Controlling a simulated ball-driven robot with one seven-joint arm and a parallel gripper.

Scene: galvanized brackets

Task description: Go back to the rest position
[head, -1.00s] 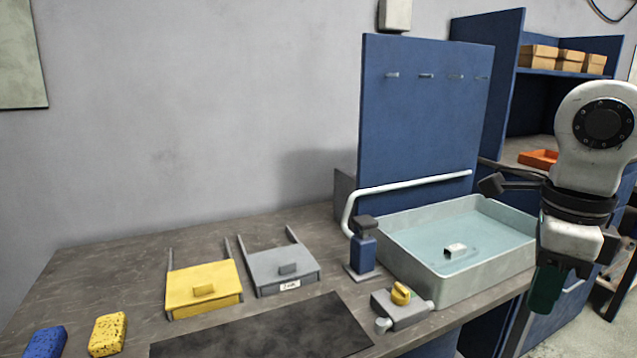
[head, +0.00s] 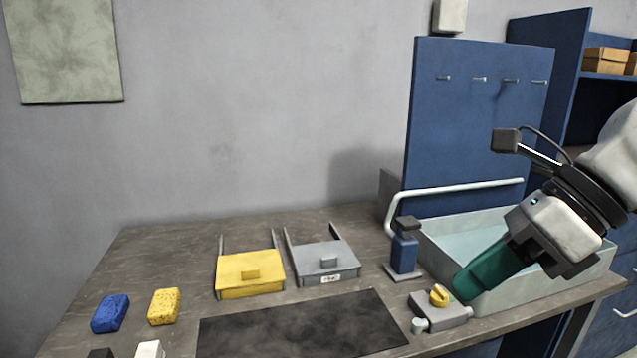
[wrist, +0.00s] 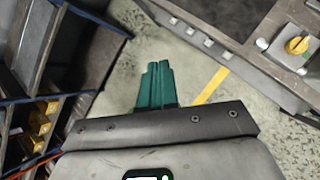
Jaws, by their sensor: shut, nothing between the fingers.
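My gripper (head: 482,285) has green fingers and hangs at the right of the head view, pointing down and left. It is in front of the pale sink basin (head: 596,262) and hides part of it. The fingertips show close to the grey valve block with a yellow knob (head: 440,296), but I cannot tell the gap. In the wrist view my gripper (wrist: 157,72) shows its green fingers together and empty, above the concrete floor.
A blue pump bottle (head: 404,254) stands left of the basin. A yellow bracket (head: 249,275) and a grey bracket (head: 321,263) lie on the bench. A blue sponge (head: 110,314) and a yellow sponge (head: 164,306) lie at the left. A blue panel (head: 470,125) stands behind.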

